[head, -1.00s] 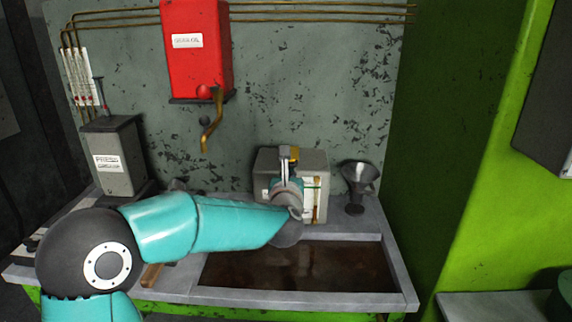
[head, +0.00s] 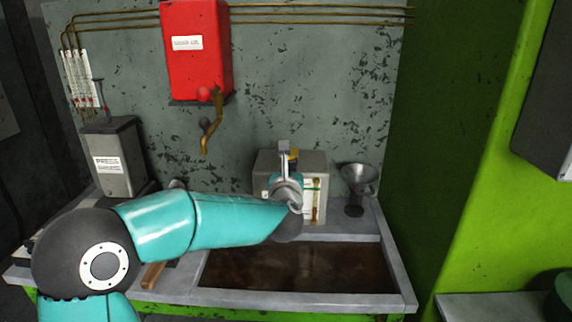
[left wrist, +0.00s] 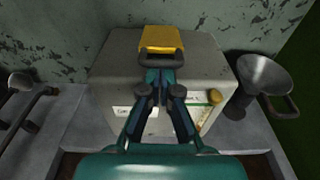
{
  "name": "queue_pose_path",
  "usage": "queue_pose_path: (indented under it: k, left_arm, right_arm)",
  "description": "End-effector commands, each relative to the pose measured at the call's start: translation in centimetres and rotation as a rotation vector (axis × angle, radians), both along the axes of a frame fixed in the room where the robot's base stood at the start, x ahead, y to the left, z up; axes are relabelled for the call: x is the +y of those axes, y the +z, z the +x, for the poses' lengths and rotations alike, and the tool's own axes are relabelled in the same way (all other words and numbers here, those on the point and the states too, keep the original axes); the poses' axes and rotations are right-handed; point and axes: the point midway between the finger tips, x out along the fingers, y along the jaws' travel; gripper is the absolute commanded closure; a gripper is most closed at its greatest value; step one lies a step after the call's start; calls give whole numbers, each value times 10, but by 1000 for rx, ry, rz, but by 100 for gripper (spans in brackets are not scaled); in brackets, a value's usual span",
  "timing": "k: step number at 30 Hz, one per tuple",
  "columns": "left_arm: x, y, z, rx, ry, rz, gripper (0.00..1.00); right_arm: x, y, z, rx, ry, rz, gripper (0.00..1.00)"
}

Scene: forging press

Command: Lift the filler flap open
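The filler flap (left wrist: 161,39) is yellow and sits on top of a grey metal box (left wrist: 205,68). In the head view, only a small yellow part (head: 293,155) shows behind my left gripper (head: 285,160). In the left wrist view, my left gripper (left wrist: 160,76) has its fingertips drawn together just in front of the flap, by a dark bar at its front edge. I cannot tell whether they touch it. The fingers look shut, with nothing clearly held between them. How far the flap is tilted is hard to tell. My right gripper is not in view.
A metal funnel (head: 358,183) stands right of the box. A sunken brown tray (head: 220,294) lies in front. A red tank (head: 196,65) with a bent pipe hangs above on the wall. A grey labelled canister (head: 118,165) stands at left.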

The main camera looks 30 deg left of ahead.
Motion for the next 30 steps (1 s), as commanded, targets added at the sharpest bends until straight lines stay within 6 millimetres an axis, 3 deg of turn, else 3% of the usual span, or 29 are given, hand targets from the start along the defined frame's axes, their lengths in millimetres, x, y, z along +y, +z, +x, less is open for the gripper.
queue_pose_path:
  k: [21, 30]
  left_arm:
    - [2, 38, 2, -3, 0, -1, 100]
    - [2, 46, 2, -1, 0, -2, 100]
  right_arm:
    - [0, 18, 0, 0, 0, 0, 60]
    - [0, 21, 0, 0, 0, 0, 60]
